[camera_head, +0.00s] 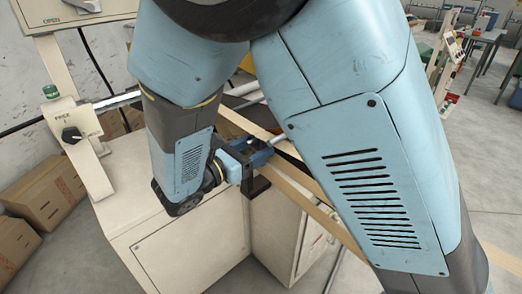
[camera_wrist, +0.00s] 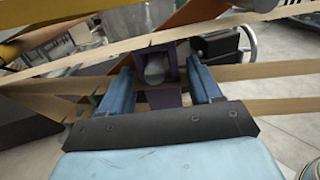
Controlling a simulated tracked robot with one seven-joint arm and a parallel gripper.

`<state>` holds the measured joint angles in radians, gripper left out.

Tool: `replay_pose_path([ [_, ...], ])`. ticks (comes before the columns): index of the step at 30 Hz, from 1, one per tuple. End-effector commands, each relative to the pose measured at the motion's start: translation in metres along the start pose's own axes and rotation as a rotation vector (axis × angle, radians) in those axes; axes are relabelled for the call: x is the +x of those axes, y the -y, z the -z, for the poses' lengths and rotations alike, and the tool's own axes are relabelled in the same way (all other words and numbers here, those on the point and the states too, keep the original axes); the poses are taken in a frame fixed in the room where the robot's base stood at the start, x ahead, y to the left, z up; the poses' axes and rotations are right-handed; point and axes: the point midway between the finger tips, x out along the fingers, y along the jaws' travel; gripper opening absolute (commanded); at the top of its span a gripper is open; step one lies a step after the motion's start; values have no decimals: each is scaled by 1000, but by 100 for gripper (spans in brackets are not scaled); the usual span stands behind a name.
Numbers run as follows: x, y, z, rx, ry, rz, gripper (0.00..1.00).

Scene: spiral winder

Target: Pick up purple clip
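The purple clip (camera_wrist: 166,98) shows in the wrist view as a dark purple, frame-like piece around a grey rounded part, beside pale bands. My gripper (camera_wrist: 161,66) has its two blue fingers spread wide, one on each side of the clip. A small gap seems to show on each side; whether a finger touches the clip is hard to tell. In the head view my gripper (camera_head: 262,155) is beside the pale bands, partly behind my arm. I cannot make out the clip clearly there.
Pale bands (camera_head: 300,193) run slanting past the gripper. A cream machine cabinet (camera_head: 150,245) stands below, with a switch panel (camera_head: 85,122) at left. Cardboard boxes (camera_head: 45,195) stand on the floor at left. Open grey floor lies at right.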

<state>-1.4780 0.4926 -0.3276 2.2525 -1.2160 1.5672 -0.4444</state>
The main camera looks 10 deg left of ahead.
Motion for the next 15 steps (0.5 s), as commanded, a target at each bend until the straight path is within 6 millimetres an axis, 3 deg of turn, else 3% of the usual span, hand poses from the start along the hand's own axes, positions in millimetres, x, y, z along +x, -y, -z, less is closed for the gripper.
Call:
replay_pose_path([
  [15,0,0,0,0,0,0,14],
])
